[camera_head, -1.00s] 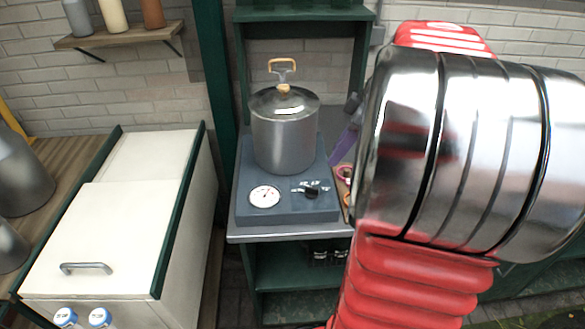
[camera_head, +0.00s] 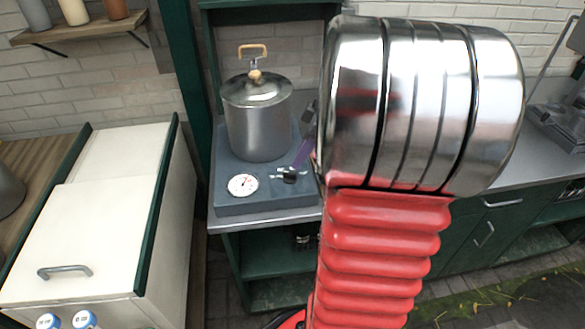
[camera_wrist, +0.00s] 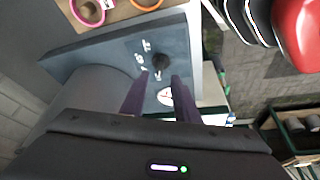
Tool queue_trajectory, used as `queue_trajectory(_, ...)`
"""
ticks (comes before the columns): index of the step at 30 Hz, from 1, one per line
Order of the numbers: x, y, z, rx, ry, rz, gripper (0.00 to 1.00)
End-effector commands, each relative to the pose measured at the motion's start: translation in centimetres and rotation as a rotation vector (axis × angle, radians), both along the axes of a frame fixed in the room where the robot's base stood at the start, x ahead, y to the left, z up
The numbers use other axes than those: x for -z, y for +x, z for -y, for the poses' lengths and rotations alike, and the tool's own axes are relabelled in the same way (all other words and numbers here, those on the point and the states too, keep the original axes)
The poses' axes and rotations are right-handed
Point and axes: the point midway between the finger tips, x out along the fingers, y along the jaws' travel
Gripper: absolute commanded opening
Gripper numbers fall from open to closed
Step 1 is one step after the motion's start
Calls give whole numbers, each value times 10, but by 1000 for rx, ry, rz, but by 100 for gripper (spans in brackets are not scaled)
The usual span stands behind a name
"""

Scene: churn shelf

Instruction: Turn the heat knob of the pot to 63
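The grey metal pot (camera_head: 258,125) with a lid and a tan handle stands on a blue-grey heater base (camera_head: 232,206). On the base's front are a white round dial with a red needle (camera_head: 243,185) and the dark heat knob (camera_head: 289,175). The knob (camera_wrist: 160,62) also shows in the wrist view, with small white markings beside it that I cannot read. My gripper (camera_wrist: 158,77) has two purple fingers, apart and empty. Their tips point toward the knob, one to each side in the wrist view, apparently short of it. In the head view my arm hides most of the gripper.
A white chest with a grey handle (camera_head: 65,271) stands at the left. A wooden shelf with bottles (camera_head: 80,28) hangs above it. Pink and orange rings (camera_wrist: 88,12) lie beside the heater base. A grey counter (camera_head: 495,160) runs to the right.

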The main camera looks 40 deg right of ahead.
Motion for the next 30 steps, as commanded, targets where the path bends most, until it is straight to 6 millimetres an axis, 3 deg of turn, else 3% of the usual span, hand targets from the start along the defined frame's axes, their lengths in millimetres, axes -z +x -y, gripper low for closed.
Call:
queue_trajectory(6,32,11,-8,-1,3,-2,28)
queue_trajectory(12,52,18,-12,0,2,-1,28)
queue_trajectory(24,58,20,-13,1,0,0,27)
queue_trajectory(30,57,19,-13,2,1,0,13)
